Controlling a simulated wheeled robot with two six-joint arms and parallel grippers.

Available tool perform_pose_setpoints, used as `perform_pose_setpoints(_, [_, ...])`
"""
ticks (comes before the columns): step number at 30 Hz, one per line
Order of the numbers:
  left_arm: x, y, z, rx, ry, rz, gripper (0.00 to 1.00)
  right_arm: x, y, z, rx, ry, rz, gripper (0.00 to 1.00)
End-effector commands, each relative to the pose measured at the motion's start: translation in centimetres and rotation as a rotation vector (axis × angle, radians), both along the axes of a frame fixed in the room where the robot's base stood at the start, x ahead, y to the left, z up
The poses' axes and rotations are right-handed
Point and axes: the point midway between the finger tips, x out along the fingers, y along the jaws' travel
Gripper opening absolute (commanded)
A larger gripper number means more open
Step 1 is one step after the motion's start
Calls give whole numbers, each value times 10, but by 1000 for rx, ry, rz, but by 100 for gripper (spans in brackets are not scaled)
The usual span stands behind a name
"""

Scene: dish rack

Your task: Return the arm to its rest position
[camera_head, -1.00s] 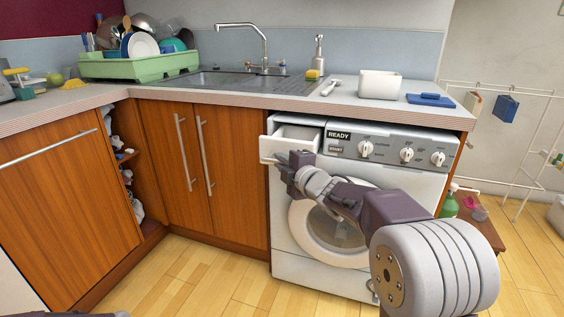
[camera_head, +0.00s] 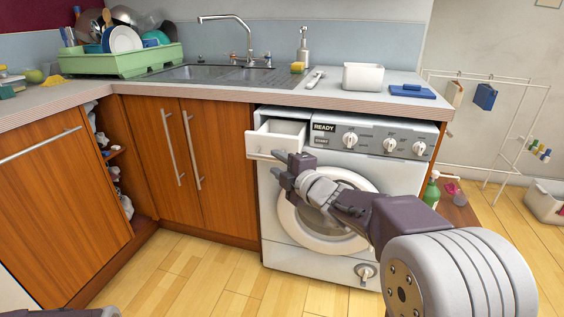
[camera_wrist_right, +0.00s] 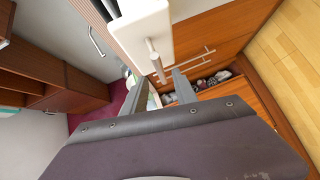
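My right gripper (camera_head: 284,166) hangs in front of the washing machine (camera_head: 345,210), just below and in front of the pulled-out white detergent drawer (camera_head: 270,144). In the right wrist view its two fingers (camera_wrist_right: 158,90) are spread apart with nothing between them. The white drawer front (camera_wrist_right: 142,30) and its peg-like handle (camera_wrist_right: 155,62) show just beyond the fingertips. The fingers look apart from the handle. My right arm reaches in from the lower right. Only a dark sliver of my own body shows at the bottom left edge; no left gripper can be made out.
The countertop (camera_head: 225,94) runs above the machine, with a green dish rack (camera_head: 125,63), white container (camera_head: 370,77) and blue item (camera_head: 412,91). A drying rack (camera_head: 520,115) and green bottle (camera_head: 431,190) stand at right. The wooden floor (camera_head: 200,268) in front is clear.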

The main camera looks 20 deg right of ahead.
Motion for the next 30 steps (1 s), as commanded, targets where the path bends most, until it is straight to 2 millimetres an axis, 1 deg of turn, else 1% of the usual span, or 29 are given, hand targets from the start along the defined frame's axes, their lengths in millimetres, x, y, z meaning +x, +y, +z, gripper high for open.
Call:
perform_pose_setpoints(1, [0, 0, 7, 0, 0, 0, 36, -9, -2, 5, 0, -1, -2, 34])
perform_pose_setpoints(3, [0, 0, 10, 0, 0, 0, 36, -19, -4, 6, -1, 0, -2, 34])
perform_pose_setpoints(6, [0, 0, 12, 0, 0, 0, 36, -27, -6, 6, -1, -1, -1, 34])
perform_pose_setpoints(9, [0, 0, 12, 0, 0, 0, 36, -30, -6, 4, 0, 0, 0, 34])
perform_pose_setpoints(19, [0, 0, 11, 0, 0, 0, 36, -30, -6, 4, -1, 0, 1, 34])
perform_pose_setpoints(20, [0, 0, 12, 0, 0, 0, 36, -30, -4, 5, 0, 0, 5, 34])
perform_pose_setpoints(21, [0, 0, 16, 0, 0, 0, 36, -29, 4, 8, 1, 2, 22, 34])
perform_pose_setpoints(23, [0, 0, 26, 0, 0, 0, 36, -29, 27, 7, 9, 26, 72, 34])
perform_pose_setpoints(24, [0, 0, 36, 0, 0, 0, 36, -32, 44, -9, 60, 98, 73, 34])
perform_pose_setpoints(25, [0, 0, 40, 0, 0, 0, 36, -36, 43, -33, 124, 190, 20, 34])
perform_pose_setpoints(26, [0, 0, 42, 0, 0, 0, 36, -42, 39, -57, 194, 287, -49, 34])
perform_pose_setpoints(27, [0, 0, 44, 0, 0, 0, 36, -55, 32, -89, 289, 414, -151, 34])
perform_pose_setpoints(29, [0, 0, 46, 0, 0, 0, 36, -79, 23, -131, 417, 581, -303, 34])
perform_pose_setpoints(30, [0, 0, 46, 0, 0, 0, 36, -97, 19, -154, 492, 679, -401, 34])
